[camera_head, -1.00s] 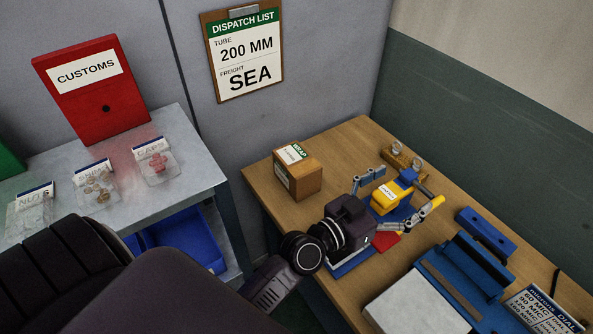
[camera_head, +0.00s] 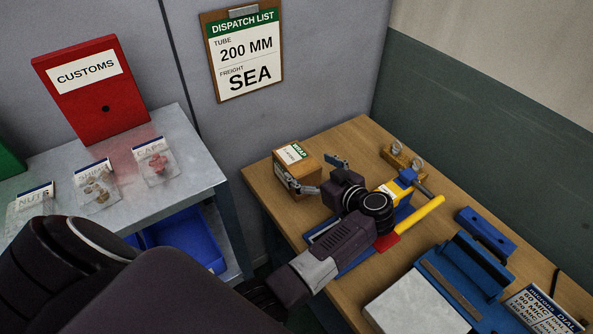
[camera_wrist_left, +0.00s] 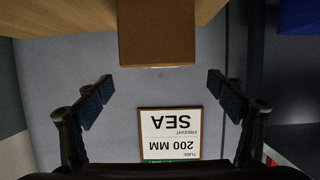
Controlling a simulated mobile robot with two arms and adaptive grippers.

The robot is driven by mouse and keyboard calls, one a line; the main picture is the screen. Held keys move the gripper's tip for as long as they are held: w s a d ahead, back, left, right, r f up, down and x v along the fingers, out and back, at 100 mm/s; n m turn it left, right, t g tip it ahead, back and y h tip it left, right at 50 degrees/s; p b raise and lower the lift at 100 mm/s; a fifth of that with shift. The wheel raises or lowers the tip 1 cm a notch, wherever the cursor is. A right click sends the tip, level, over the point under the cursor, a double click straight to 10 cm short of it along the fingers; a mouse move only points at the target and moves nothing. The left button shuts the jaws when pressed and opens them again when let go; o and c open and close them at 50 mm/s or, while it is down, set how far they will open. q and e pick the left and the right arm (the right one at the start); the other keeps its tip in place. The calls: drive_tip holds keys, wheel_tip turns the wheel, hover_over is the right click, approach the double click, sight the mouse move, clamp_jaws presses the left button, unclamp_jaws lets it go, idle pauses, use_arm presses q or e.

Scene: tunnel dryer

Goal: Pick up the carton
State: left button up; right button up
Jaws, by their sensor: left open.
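The carton (camera_head: 300,159) is a small brown box with a white and green label on top. It stands upright on the wooden table near its far left corner. My left gripper (camera_head: 327,174) is open, with its fingers pointing at the carton. One finger shows close to the carton's near side and the other behind its right side. In the left wrist view the carton (camera_wrist_left: 156,35) is at the top centre, ahead of the gap between the open fingers (camera_wrist_left: 160,95). Nothing is between the fingers. My right gripper is not in view.
A yellow and blue device (camera_head: 400,190) stands just right of my left gripper. Blue fixtures (camera_head: 465,265) and a pale block (camera_head: 415,305) lie nearer. A metal bench (camera_head: 200,170) with bags stands left, across a gap. A dispatch board (camera_head: 243,52) hangs behind.

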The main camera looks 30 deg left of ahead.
sight(296, 157)
use_arm(q)
drive_tip(key=shift+a+f+g, duration=0.15)
drive_tip(key=shift+a+g, duration=0.1)
drive_tip(key=shift+g, duration=0.05)
drive_tip(key=shift+p+x, duration=0.3)
drive_tip(key=shift+x, duration=0.6)
drive_tip(key=x, duration=0.2)
drive_tip(key=p+x, duration=0.1)
drive_tip(key=x, duration=0.1)
drive_tip(key=shift+w+a+p, duration=0.2)
drive_tip(key=shift+w+p, duration=0.1)
drive_tip(key=shift+w, duration=0.15)
drive_tip(key=shift+w+a+f, duration=0.15)
drive_tip(key=shift+a+f, duration=0.15)
drive_tip(key=c, duration=2)
drive_tip(key=shift+r, duration=0.15)
drive_tip(key=shift+c, duration=1)
drive_tip(key=shift+r, duration=0.1)
